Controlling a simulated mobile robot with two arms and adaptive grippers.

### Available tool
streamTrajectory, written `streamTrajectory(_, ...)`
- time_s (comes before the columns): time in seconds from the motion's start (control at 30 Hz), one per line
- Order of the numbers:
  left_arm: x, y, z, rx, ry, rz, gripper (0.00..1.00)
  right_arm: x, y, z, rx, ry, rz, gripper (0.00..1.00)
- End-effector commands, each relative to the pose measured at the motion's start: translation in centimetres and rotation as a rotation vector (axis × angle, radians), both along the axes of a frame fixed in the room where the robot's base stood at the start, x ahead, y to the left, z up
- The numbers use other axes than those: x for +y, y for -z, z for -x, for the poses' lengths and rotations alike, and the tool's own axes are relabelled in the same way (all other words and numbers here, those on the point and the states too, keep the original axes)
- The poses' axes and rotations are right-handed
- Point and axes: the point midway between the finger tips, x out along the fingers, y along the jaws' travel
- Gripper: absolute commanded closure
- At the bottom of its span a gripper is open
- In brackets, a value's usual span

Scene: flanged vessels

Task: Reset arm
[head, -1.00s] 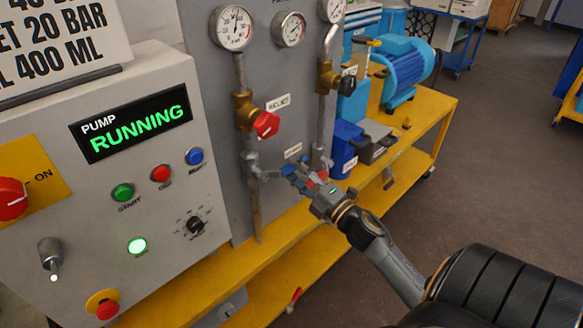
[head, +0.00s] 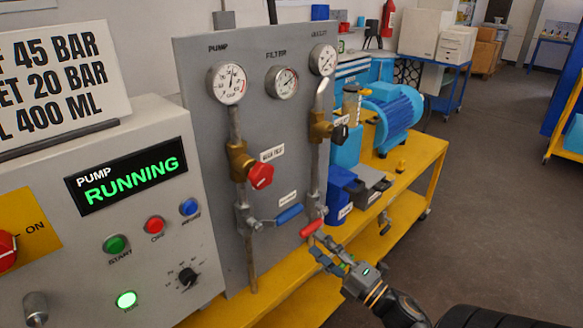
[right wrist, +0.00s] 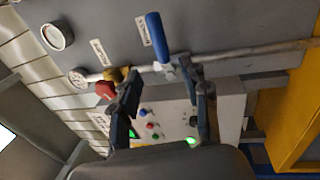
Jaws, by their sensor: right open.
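My right gripper (head: 328,258) is in the lower middle of the head view, in front of the lower edge of the grey gauge panel (head: 207,75). Its fingers are apart with nothing held between them. A blue-handled valve lever (head: 289,214) and a red-handled lever (head: 311,228) sit on the pipes just above the gripper. In the right wrist view the two dark fingers (right wrist: 162,97) are spread, and the blue lever (right wrist: 156,30) stands beyond them, clear of both fingertips. My left gripper is in neither view.
The control box's display (head: 128,171) reads PUMP RUNNING and a green lamp (head: 126,300) is lit. A red valve knob (head: 260,176) and gauges (head: 228,84) are on the panel. A blue motor (head: 391,115) stands on the yellow bench (head: 424,158). Open floor lies to the right.

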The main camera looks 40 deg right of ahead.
Motion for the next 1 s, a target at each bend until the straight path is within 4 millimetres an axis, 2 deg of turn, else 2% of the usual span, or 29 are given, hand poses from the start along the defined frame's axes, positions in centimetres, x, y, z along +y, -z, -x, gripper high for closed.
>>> streamTrajectory(0.23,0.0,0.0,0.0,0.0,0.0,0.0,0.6,0.0,0.2,0.0,0.003,0.002,-0.005,0.54)
streamTrajectory(0.3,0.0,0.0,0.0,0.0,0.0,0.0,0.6,-0.3,1.2,-0.2,0.021,0.011,-0.032,0.54)
streamTrajectory(0.37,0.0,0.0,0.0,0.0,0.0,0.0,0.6,-0.6,3.2,-0.3,0.056,0.028,-0.085,0.54)
streamTrajectory(0.47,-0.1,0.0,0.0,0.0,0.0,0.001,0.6,-1.1,8.8,-0.5,0.156,0.078,-0.232,0.54)
streamTrajectory(0.57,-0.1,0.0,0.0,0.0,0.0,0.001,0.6,-0.9,16.3,0.0,0.292,0.144,-0.413,0.54)
streamTrajectory(0.6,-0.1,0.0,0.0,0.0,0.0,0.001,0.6,-0.6,19.3,0.5,0.349,0.173,-0.483,0.54)
streamTrajectory(0.67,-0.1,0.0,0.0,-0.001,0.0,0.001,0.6,0.2,23.8,1.4,0.433,0.216,-0.583,0.54)
streamTrajectory(0.7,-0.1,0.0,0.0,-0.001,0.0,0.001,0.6,0.9,26.7,2.2,0.491,0.247,-0.645,0.54)
streamTrajectory(0.8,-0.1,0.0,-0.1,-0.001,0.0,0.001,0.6,3.0,33.6,4.9,0.636,0.327,-0.789,0.54)
streamTrajectory(0.87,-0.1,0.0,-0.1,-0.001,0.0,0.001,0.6,4.6,37.5,6.9,0.727,0.379,-0.866,0.54)
streamTrajectory(0.9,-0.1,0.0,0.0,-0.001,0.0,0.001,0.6,5.7,39.9,8.4,0.786,0.416,-0.913,0.54)
streamTrajectory(0.97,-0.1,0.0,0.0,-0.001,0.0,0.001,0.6,7.5,43.4,11.0,0.878,0.474,-0.977,0.54)
streamTrajectory(1.0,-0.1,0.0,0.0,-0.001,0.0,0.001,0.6,8.7,45.5,12.9,0.94,0.516,-1.015,0.54)
